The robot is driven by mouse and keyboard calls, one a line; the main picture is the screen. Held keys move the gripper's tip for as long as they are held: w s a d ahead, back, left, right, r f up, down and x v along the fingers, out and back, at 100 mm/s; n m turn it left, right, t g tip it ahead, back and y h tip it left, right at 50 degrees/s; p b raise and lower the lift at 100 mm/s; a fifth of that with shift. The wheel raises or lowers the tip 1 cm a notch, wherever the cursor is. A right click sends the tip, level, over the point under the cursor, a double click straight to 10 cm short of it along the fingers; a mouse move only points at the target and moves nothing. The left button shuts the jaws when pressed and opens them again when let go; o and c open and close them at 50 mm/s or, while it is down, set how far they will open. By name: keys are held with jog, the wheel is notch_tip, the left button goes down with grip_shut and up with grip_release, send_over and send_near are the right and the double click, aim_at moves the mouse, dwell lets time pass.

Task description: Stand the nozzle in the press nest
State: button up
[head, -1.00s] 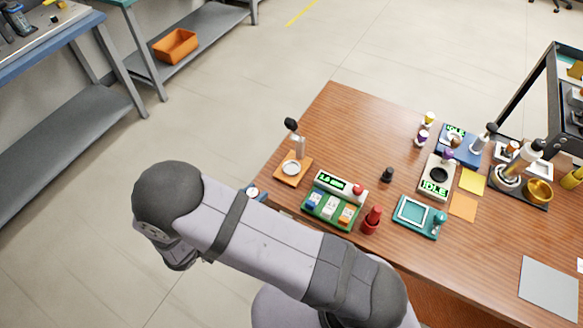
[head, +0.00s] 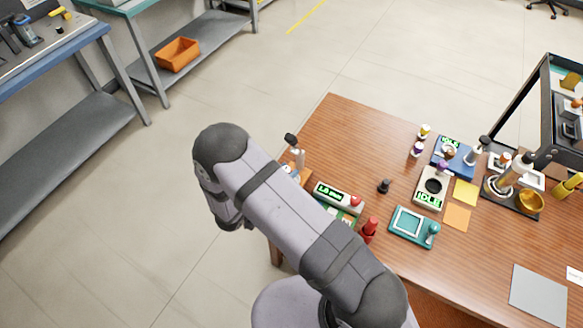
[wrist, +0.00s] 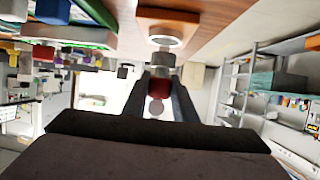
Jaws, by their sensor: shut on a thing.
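In the wrist view my gripper (wrist: 162,92) is shut on the nozzle (wrist: 160,84), a small piece with a dark red band between the fingers and a grey part (wrist: 163,60) beyond them. The press nest, a pale ring (wrist: 165,41) on an orange-brown base (wrist: 168,19), is straight ahead of the nozzle. The grey part overlaps the ring's near edge in the picture; I cannot tell whether they touch. In the head view my arm hides the gripper and much of the press; the press's black lever knob (head: 290,138) and pale post (head: 299,158) show.
A red bottle (head: 369,230), a black knob (head: 384,186) and a teal tray (head: 412,225) stand to the right. Open floor lies left of the table.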

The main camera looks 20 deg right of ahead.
jog(key=shift+w+d+r+p, duration=0.1)
jog(key=shift+w+d+p, duration=0.3)
jog(key=shift+w+d, duration=0.7)
jog(key=shift+d+f+p, duration=0.1)
jog(key=shift+f+p, duration=0.55)
jog(key=shift+f, duration=1.2)
jog(key=shift+f, duration=0.1)
jog(key=o, duration=1.1)
